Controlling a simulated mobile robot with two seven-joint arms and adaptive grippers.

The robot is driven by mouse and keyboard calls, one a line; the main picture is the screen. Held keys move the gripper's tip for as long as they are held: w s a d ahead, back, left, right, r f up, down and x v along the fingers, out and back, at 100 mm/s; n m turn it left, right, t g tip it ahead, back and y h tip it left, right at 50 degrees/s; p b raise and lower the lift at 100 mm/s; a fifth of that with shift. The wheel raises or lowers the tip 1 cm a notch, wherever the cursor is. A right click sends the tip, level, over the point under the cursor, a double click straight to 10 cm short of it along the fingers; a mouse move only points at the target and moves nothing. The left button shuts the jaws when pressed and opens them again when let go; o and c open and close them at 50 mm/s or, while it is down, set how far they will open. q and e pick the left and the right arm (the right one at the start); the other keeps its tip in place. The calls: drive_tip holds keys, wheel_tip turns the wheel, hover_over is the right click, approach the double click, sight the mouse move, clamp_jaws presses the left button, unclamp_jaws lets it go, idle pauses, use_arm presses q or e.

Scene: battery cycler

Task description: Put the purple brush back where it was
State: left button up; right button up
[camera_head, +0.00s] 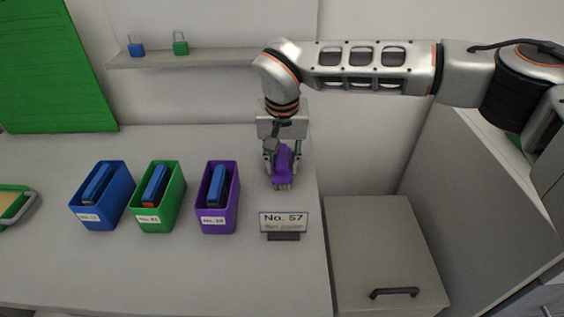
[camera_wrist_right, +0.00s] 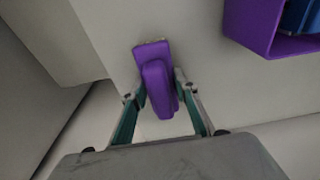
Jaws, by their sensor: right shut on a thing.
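The purple brush (camera_head: 283,166) is held in my right gripper (camera_head: 282,160), at the right end of the table behind the sign. In the right wrist view the brush (camera_wrist_right: 158,80) sits between the two fingers of my right gripper (camera_wrist_right: 163,105), which touch its sides. Its pale bristle end shows at the far tip. I cannot tell for certain whether the brush touches the table. My left gripper is not in view.
A purple bin (camera_head: 218,213), a green bin (camera_head: 158,212) and a blue bin (camera_head: 101,212) stand left of the brush, each holding a blue item. A sign (camera_head: 283,222) reading "No. 57" stands in front. Two padlocks sit on the shelf (camera_head: 200,58). The table's right edge is close.

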sight(282, 159)
drive_tip(key=o, duration=1.2)
drive_tip(key=shift+f, duration=0.1)
drive_tip(key=shift+c, duration=0.2)
drive_tip(key=r, duration=0.3)
drive_tip(key=s+r, duration=0.1)
drive_tip(key=r, duration=0.7)
drive_tip(key=shift+s+r+p, duration=0.15)
drive_tip(key=shift+s+p, duration=0.15)
drive_tip(key=shift+p, duration=0.05)
drive_tip(key=shift+s+r, duration=0.15)
drive_tip(key=shift+r, duration=0.35)
drive_tip(key=shift+f, duration=0.1)
